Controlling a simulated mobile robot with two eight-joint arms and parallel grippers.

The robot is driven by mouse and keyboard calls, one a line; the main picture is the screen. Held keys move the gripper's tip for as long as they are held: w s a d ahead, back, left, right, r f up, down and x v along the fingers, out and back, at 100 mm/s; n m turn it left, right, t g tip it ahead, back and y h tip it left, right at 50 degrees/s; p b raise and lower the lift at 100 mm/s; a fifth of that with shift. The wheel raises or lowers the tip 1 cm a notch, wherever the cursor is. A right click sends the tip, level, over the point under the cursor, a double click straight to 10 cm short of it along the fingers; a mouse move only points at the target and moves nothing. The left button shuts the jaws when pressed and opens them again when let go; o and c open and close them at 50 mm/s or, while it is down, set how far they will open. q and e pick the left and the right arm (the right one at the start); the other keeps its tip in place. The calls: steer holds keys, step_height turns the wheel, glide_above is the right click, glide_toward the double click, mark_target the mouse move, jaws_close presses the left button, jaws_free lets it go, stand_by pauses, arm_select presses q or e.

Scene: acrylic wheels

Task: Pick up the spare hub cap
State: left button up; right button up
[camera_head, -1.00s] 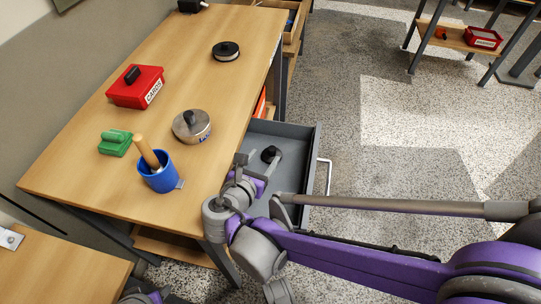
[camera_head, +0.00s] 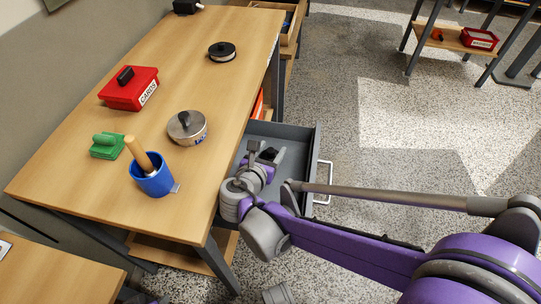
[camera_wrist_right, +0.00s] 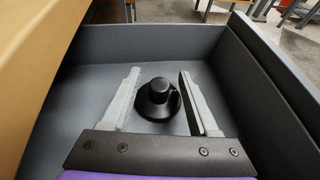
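A black round hub cap with a raised knob (camera_wrist_right: 158,98) lies on the floor of the open grey drawer (camera_head: 292,134). In the head view, the cap (camera_head: 268,153) is mostly hidden by my right gripper (camera_head: 266,151). My right gripper, also in the wrist view (camera_wrist_right: 160,98), is open and reaches into the drawer. Its two fingers stand on either side of the cap, with a gap on each side. Whether the fingertips touch the drawer floor is unclear. My left gripper is not in view.
The drawer walls (camera_wrist_right: 150,40) surround my right gripper. On the wooden table (camera_head: 90,185) stand a red box (camera_head: 130,95), a metal tin (camera_head: 187,135), a blue cup (camera_head: 153,181), a green item (camera_head: 106,147) and a black spool (camera_head: 222,52).

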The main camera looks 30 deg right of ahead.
jaws_close()
